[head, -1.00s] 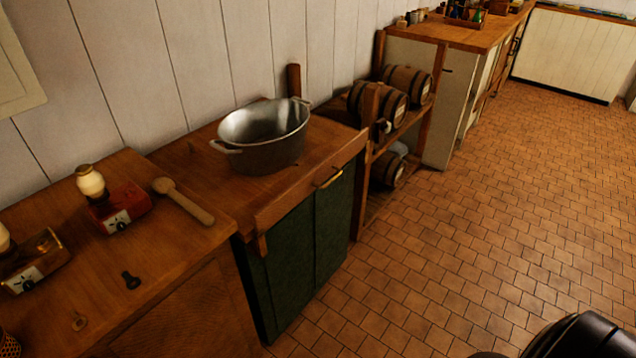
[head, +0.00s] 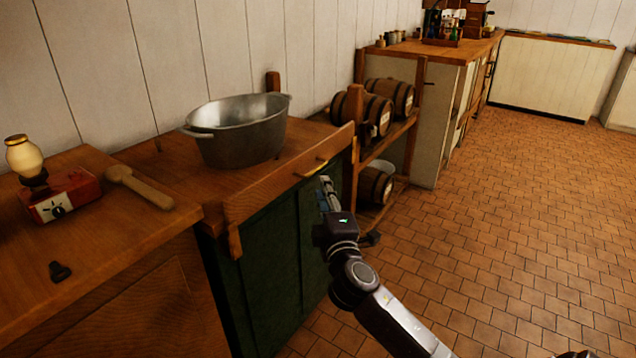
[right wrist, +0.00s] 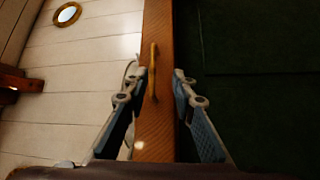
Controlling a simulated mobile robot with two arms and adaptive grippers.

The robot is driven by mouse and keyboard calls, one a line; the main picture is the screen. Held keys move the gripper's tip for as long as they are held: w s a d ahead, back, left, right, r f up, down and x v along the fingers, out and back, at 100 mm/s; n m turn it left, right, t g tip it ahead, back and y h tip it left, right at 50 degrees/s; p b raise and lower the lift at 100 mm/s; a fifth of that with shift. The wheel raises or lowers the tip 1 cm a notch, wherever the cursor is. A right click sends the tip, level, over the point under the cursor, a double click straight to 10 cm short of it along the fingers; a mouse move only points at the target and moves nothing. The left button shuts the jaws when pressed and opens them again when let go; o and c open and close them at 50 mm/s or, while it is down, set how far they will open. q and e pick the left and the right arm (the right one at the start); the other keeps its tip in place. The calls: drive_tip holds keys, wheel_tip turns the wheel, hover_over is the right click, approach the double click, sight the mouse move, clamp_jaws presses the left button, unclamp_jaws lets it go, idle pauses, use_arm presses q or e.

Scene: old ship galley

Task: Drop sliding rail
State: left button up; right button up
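The sliding rail (head: 262,198) looks to be the wooden board along the front edge of the middle counter, above green doors (head: 272,262). It carries a small brass handle (head: 311,168). My right gripper (head: 325,188) is in front of the rail's right part, just below the handle in the head view. In the right wrist view, my right gripper (right wrist: 159,76) is open, one finger on each side of the rail (right wrist: 157,120), with the handle (right wrist: 153,72) between the fingertips. Whether the fingers touch the rail cannot be told. My left gripper is not in view.
A metal pot (head: 243,130) stands on the counter behind the rail. A wooden mallet-like tool (head: 140,186) and a red appliance (head: 62,197) lie on the left counter. Barrels (head: 362,108) sit on a rack to the right. The tiled floor (head: 520,220) is open.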

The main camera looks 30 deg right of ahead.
sight(318, 169)
drive_tip(key=x, duration=0.5)
drive_tip(key=r+x, duration=0.1)
drive_tip(key=x, duration=0.1)
drive_tip(key=shift+w+d+r+b, duration=0.1)
drive_tip(key=shift+w+d+b, duration=0.05)
drive_tip(key=shift+w+b, duration=0.15)
clamp_jaws()
